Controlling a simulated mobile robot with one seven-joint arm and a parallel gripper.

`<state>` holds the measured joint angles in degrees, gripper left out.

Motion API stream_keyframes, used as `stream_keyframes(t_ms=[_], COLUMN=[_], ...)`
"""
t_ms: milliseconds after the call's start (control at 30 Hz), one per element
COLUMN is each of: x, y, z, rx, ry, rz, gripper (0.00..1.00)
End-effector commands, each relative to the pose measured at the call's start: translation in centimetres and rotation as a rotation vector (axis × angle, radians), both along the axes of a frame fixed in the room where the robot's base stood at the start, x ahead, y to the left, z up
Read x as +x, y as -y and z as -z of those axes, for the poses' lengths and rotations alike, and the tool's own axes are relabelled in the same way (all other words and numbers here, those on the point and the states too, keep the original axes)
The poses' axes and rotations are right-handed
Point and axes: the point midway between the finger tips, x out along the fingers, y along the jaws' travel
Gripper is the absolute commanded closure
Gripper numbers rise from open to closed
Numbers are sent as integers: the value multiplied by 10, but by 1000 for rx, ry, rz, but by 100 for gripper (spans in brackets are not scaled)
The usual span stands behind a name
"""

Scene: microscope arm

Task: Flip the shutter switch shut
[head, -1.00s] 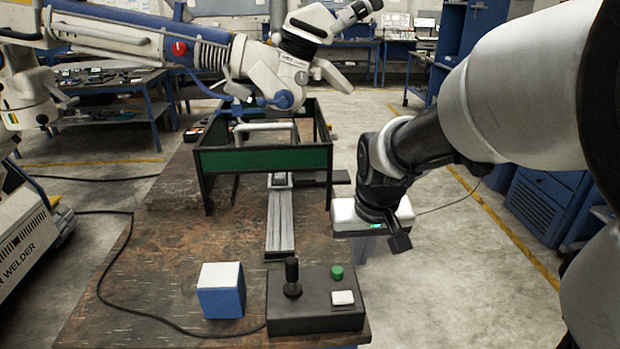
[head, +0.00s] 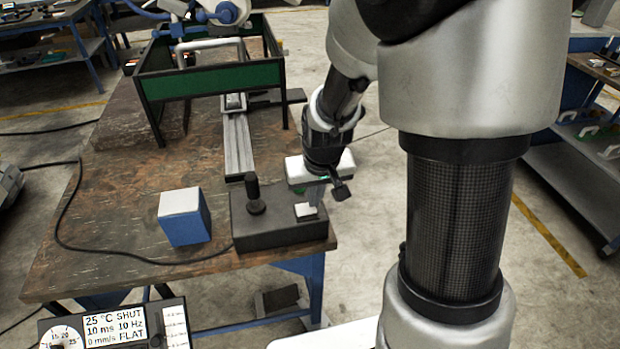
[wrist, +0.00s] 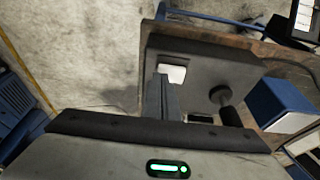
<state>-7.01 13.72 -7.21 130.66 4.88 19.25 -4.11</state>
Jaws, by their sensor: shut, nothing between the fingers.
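A dark control box (head: 275,232) stands at the table's near right corner, with a black joystick (head: 254,200) and a white rocker switch (head: 305,211), which I take for the shutter switch. My gripper (head: 315,205) is shut and empty, its fingers pointing down at the switch. In the wrist view the fingertips (wrist: 160,78) overlap the edge of the white switch (wrist: 174,71); I cannot tell whether they touch it. A display panel (head: 115,325) at the lower left reads "SHUT" on its top line. The green button is hidden in the head view.
A blue block with a white top (head: 184,218) sits left of the box. A metal rail (head: 237,145) runs back to a green-sided frame (head: 210,80). A black cable (head: 120,258) curves across the table (head: 110,210).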

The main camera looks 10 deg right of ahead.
Motion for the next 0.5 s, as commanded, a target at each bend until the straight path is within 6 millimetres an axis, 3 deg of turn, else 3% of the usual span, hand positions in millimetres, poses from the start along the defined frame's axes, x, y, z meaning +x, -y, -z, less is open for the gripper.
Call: stream_keyframes(t_ms=[500], x=[0], y=[1], z=[13], rx=[0], ry=[-1], rz=[1], gripper=[100])
